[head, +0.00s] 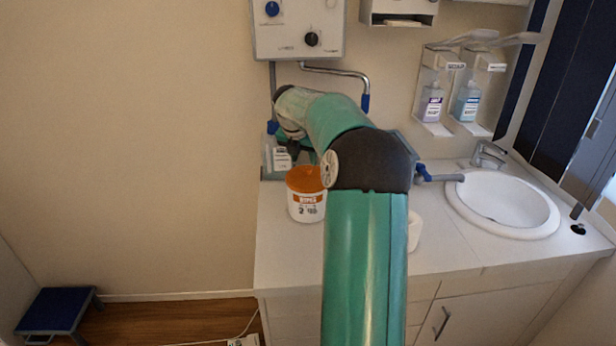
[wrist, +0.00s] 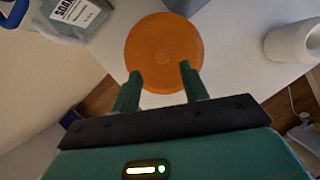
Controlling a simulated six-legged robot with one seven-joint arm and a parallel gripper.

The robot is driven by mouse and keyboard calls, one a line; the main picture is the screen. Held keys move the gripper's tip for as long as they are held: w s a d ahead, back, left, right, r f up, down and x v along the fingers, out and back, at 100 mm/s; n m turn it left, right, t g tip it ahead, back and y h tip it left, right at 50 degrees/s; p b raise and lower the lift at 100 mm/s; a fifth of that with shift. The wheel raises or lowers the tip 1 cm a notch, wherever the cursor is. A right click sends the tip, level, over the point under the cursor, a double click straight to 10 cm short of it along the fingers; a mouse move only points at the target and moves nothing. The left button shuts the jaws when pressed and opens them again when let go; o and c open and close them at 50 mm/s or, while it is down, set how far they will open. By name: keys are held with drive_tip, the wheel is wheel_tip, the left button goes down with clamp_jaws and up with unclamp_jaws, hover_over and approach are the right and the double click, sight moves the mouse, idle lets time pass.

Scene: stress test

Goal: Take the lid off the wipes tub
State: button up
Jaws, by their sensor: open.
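The wipes tub (head: 306,208) is white with printed markings and stands upright on the counter, left of my arm in the head view. Its orange lid (head: 304,179) sits on top. In the wrist view the lid (wrist: 164,52) appears as a round orange disc, seen from above. My gripper (wrist: 158,72) is open, its two green fingers apart, with the tips over the near part of the lid in the picture. Whether the fingers touch the lid cannot be told. In the head view the gripper's fingers are not clear near the tub.
A container with a printed label (wrist: 75,15) stands close to the lid at upper left. A white roll (wrist: 290,43) is at right. The counter (head: 283,255) is clear in front of the tub. A sink (head: 500,203) lies at right, and a wall-mounted box (head: 298,28) hangs above.

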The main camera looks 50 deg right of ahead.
sight(307, 170)
drive_tip(key=x, duration=0.5)
drive_tip(key=shift+s+d, duration=0.1)
drive_tip(key=shift+d, duration=0.05)
clamp_jaws()
drive_tip(key=shift+r, duration=0.55)
wheel_tip(307, 170, up, 2)
drive_tip(key=shift+r, duration=0.15)
drive_tip(key=w+a+r, duration=0.2)
drive_tip(key=a+r, duration=0.7)
drive_tip(key=a, duration=0.4)
drive_tip(key=shift+a+r, duration=0.25)
drive_tip(key=shift+a, duration=0.15)
